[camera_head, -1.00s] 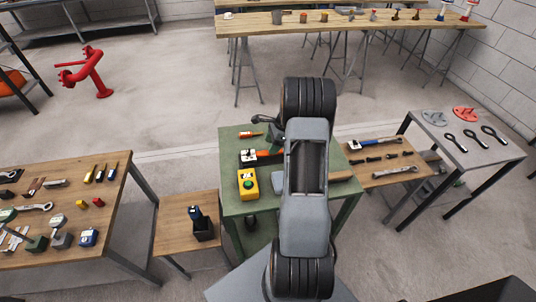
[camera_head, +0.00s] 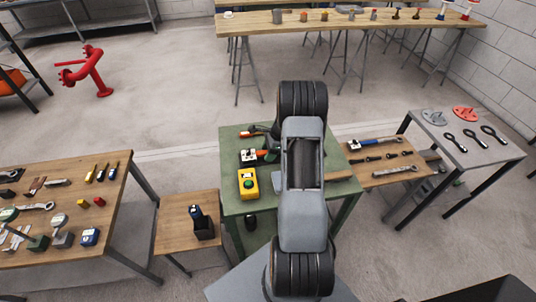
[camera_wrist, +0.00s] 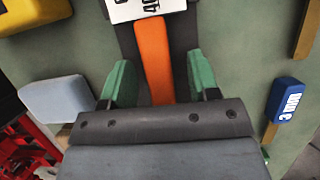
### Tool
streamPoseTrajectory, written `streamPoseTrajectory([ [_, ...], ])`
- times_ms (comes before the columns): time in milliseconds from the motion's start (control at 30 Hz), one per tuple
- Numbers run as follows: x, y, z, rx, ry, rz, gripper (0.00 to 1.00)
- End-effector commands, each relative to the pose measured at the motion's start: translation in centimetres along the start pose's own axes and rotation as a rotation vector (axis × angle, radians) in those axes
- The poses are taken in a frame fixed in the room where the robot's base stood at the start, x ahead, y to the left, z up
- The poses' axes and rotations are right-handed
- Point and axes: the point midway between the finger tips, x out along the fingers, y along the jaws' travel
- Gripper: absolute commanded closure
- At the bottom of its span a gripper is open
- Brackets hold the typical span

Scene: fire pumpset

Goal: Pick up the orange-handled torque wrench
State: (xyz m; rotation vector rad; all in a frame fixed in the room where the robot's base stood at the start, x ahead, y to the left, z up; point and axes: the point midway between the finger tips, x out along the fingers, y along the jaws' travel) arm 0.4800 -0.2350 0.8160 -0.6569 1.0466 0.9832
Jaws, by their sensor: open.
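My gripper (camera_wrist: 158,63) is open, one green fingertip on each side of the handle, with gaps on both sides. I cannot tell how far above the table the fingertips are. In the head view my arm hides most of the gripper.
A yellow box with a green button (camera_head: 248,183) stands close to the wrench. A grey-blue block (camera_wrist: 57,98) lies left of my gripper and a blue labelled piece (camera_wrist: 288,100) lies right. Another orange-handled tool (camera_head: 252,133) lies behind the wrench. The green table top (camera_head: 232,210) has bare room in front.

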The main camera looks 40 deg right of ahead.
Motion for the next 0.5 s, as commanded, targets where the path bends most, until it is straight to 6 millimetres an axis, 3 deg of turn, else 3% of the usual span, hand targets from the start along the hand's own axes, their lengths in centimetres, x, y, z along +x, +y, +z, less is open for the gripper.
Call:
streamPoseTrajectory([
  [233,0.32,-0.01,-0.13,0.000,0.000,0.000,0.45],
  [500,0.27,0.00,-0.11,0.000,0.000,0.000,0.71],
])
